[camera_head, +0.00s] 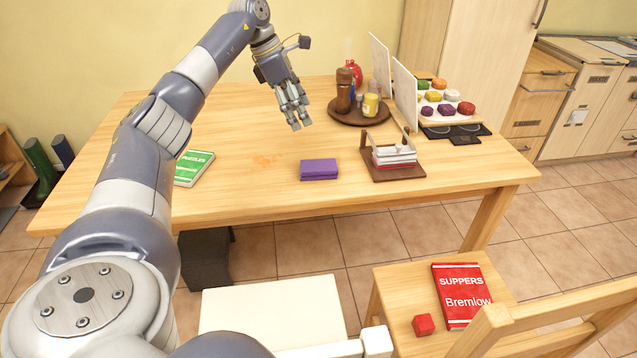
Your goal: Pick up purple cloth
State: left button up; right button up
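The purple cloth (319,169) is a small folded block. It lies flat on the wooden table (240,190) near its front edge, right of the middle. My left gripper (298,123) is above the table, farther back and slightly left of the cloth, with its fingers pointing down. It is apart from the cloth, and nothing shows between its fingers. The fingers overlap at this angle, so I cannot tell whether they are open or shut. My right gripper is not in view.
A napkin holder (393,174) stands right of the cloth. A round tray (345,118) with bottles and jars is behind it. A green book (192,168) lies at the left. A chair with a red book (461,296) and a red cube (423,325) stands in front.

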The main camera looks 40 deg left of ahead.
pick_arm(q)
notch_tip(320, 180, down, 5)
jog(key=b, duration=0.5)
send_over(316, 165)
jog(key=s+a, duration=0.1)
jog(key=a, duration=0.1)
notch_tip(316, 165, down, 6)
jog(key=shift+s+r, duration=0.1)
jog(key=shift+r, duration=0.1)
jog(key=shift+s+d+b+x, duration=0.15)
jog(key=shift+b+x, duration=0.15)
jog(key=shift+x, duration=0.85)
jog(key=shift+s+d+b+x, duration=0.15)
jog(key=shift+b+x, duration=0.15)
jog(key=shift+x, duration=0.9)
jog(key=shift+w+d+f, duration=0.1)
jog(key=shift+w+f, duration=0.1)
jog(key=shift+f, duration=0.15)
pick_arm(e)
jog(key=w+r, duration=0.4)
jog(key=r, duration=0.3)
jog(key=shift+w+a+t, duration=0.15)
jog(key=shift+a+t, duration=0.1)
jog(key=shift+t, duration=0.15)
pick_arm(q)
jog(key=shift+f, duration=0.1)
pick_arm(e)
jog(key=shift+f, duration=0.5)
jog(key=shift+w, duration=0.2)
